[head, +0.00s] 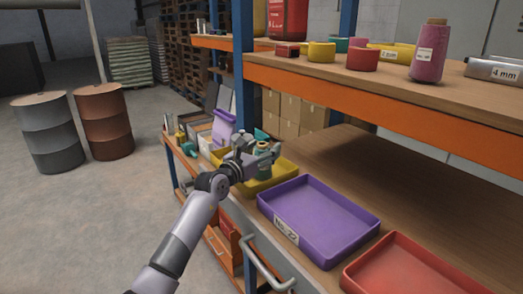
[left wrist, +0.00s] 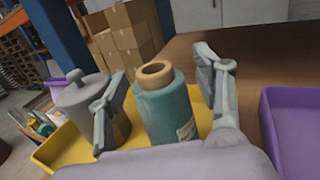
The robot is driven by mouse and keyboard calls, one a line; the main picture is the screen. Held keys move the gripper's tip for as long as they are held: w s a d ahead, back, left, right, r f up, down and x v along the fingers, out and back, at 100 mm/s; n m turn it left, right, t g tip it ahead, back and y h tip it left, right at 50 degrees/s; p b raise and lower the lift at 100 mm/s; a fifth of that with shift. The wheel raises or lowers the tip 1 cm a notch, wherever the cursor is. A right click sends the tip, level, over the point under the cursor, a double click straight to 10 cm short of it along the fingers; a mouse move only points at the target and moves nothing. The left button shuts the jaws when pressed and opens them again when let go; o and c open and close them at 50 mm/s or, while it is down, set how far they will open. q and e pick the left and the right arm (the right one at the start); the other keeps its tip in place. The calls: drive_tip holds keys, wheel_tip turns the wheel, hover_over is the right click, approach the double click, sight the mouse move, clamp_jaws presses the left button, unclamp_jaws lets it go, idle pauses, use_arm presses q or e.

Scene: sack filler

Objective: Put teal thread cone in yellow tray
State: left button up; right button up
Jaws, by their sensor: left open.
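The teal thread cone (left wrist: 166,108) stands upright between the two fingers of my left gripper (left wrist: 168,88) in the left wrist view. It has a tan top and a pale label. My left gripper (head: 264,157) is open around it, with gaps at the sides. In the head view the cone (head: 262,174) is partly hidden by the gripper. The yellow tray (head: 284,174) lies around and behind the cone; its wall also shows in the left wrist view (left wrist: 60,150). The cone's base is hidden, so contact with the tray floor cannot be told. My right gripper is not in view.
A purple tray (head: 318,218) and a red tray (head: 410,270) sit to the right on the bench. A grey lidded pot (left wrist: 85,108) stands left of the cone. The upper shelf (head: 400,100) holds a pink cone (head: 430,55). The bench behind the trays is clear.

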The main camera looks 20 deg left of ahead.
use_arm(q)
drive_tip(key=shift+r, duration=0.25)
drive_tip(key=shift+s+f, duration=0.2)
drive_tip(key=shift+s, duration=0.05)
drive_tip(key=b+v, duration=0.3)
drive_tip(key=v, duration=0.8)
drive_tip(key=shift+s, duration=0.25)
drive_tip(key=shift+a, duration=0.1)
drive_tip(key=shift+c, duration=0.4)
